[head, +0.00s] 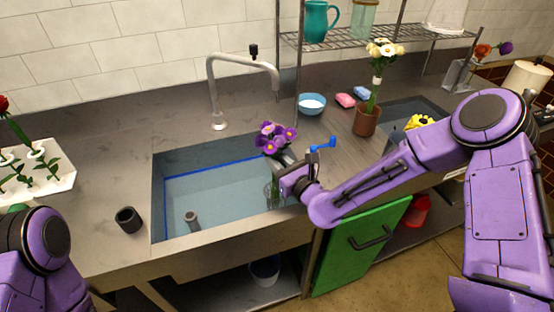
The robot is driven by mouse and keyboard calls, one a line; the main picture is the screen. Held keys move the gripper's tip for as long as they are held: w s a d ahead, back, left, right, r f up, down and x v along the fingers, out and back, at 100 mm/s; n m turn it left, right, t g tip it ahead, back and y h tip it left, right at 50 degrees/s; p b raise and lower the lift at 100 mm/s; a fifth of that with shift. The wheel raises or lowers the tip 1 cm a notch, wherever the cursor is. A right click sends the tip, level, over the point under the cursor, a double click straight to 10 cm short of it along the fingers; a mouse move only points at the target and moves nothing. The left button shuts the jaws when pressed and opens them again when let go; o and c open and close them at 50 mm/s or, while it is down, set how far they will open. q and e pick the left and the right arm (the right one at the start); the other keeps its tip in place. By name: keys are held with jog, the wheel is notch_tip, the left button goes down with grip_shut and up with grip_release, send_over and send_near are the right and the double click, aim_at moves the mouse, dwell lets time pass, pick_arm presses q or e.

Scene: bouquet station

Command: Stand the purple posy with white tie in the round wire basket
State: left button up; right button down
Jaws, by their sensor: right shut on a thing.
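The purple posy (272,138) shows purple blooms with yellow centres and green leaves above the right part of the water-filled sink. My right gripper (284,164) is shut on it just below the blooms, and the blooms point up. The jaws hide most of the stems and any white tie. Below the gripper, a greyish, see-through shape (272,194) shows against the sink's right wall; I cannot tell whether it is stems or wire. I cannot clearly make out the round wire basket. My left gripper is out of the picture.
The sink (205,195) has a tall faucet (213,85) behind it and an upright pipe inside. A black cup (129,219) stands left of it. A brown pot (366,121) with white flowers, a blue bowl (312,104) and sponges stand right. A wire shelf (380,38) overhangs the back.

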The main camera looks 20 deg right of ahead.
jog(key=shift+f+b, duration=1.4)
jog(key=shift+f, duration=0.2)
jog(key=shift+c, duration=1.2)
grip_release()
jog(key=shift+s, duration=0.1)
jog(key=shift+p+v, duration=0.55)
jog(key=shift+v, duration=4.35)
jog(key=shift+s, duration=0.1)
